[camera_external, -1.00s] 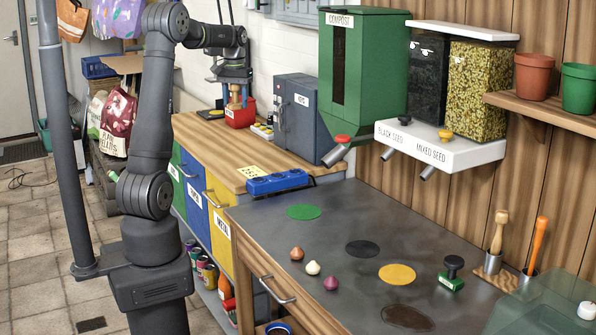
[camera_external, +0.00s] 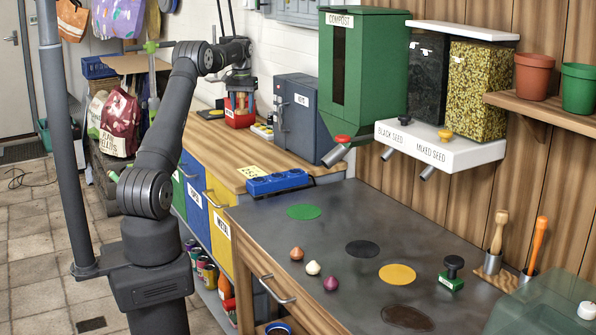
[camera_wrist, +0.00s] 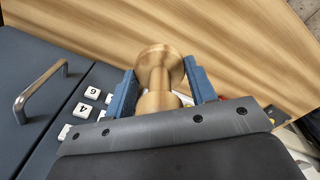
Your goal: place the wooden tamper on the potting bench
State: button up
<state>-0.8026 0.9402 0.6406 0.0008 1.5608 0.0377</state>
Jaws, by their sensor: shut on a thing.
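The wooden tamper (camera_wrist: 158,72), a turned pale-wood piece with a round end and a narrower neck, is between the blue jaws of my gripper (camera_wrist: 161,88) in the wrist view. My gripper (camera_external: 240,100) is shut on it. In the external view they are at the red box (camera_external: 240,119) on the wooden cabinet top, at the back. Whether the tamper touches the box is hidden. The potting bench (camera_external: 330,240) is the dark-topped bench at the front, well away from my gripper.
The grey keys cabinet (camera_external: 297,118) stands right of my gripper. A blue block (camera_external: 277,182) lies at the cabinet top's near edge. Dispensers (camera_external: 363,80) overhang the bench's back.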

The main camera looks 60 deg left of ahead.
aim_at(243, 145)
jog(key=a+f, duration=0.1)
jog(key=f, duration=0.3)
jog(key=w+a+f, duration=0.1)
jog(key=f, duration=0.4)
jog(key=a+f, duration=0.2)
jog(key=f, duration=0.2)
jog(key=shift+w+f, duration=0.2)
jog(key=shift+f, duration=0.15)
jog(key=shift+f, duration=0.2)
jog(key=o, duration=1)
